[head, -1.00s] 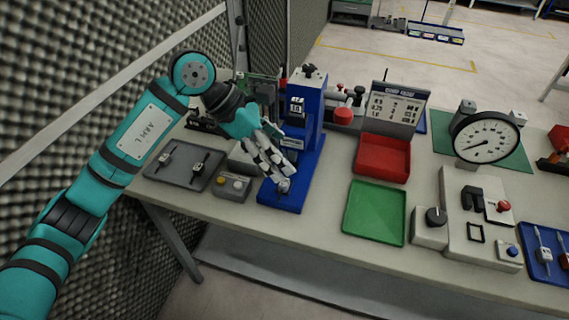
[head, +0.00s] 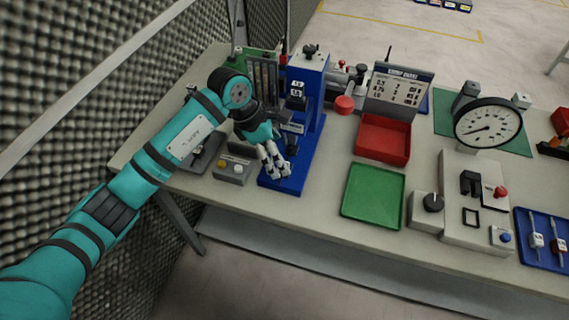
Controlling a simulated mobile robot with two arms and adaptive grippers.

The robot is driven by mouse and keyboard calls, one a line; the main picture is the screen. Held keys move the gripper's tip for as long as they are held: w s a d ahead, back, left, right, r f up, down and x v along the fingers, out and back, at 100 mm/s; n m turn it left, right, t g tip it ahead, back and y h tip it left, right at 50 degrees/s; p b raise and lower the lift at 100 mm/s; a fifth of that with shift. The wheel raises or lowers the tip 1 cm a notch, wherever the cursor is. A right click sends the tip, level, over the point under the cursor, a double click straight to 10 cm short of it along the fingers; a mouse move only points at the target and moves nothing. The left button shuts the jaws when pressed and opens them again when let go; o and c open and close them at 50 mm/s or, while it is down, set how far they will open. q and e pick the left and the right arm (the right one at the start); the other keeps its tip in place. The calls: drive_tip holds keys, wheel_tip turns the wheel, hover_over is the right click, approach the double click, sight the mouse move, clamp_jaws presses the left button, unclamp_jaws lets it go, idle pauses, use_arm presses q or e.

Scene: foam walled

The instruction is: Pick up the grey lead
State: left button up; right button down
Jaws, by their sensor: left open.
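My left gripper (head: 276,165) is open, with its fingers pointing down over the front of the blue stand base. Nothing shows between its fingers. A grey tray (head: 210,163) lies at the left end of the bench, mostly hidden behind my left arm. A small dark piece (head: 197,151) shows in it beside the arm. I cannot make out a grey lead for certain; one may be in the part of the tray that my arm covers. My right gripper is not in view.
A blue press-like stand (head: 305,95) rises behind the gripper, and a grey button box (head: 232,169) sits to its left. A green tray (head: 373,196) and a red tray (head: 383,138) lie to the right. A dial gauge (head: 488,124) and a blue tray (head: 543,239) are farther right.

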use_arm(q)
drive_tip(key=shift+s+d+f+p, duration=0.1)
drive_tip(key=shift+d+f+p, duration=0.1)
drive_tip(key=shift+f+p, duration=0.15)
drive_tip(key=p+x, duration=0.1)
drive_tip(key=x, duration=0.2)
drive_tip(key=shift+f, duration=0.35)
drive_tip(key=shift+d+f, duration=0.2)
drive_tip(key=shift+f, duration=0.15)
drive_tip(key=c, duration=0.7)
drive_tip(key=shift+s, duration=0.1)
drive_tip(key=c, duration=0.9)
drive_tip(key=shift+a+f, duration=0.1)
drive_tip(key=shift+f, duration=0.05)
drive_tip(key=shift+c, duration=0.8)
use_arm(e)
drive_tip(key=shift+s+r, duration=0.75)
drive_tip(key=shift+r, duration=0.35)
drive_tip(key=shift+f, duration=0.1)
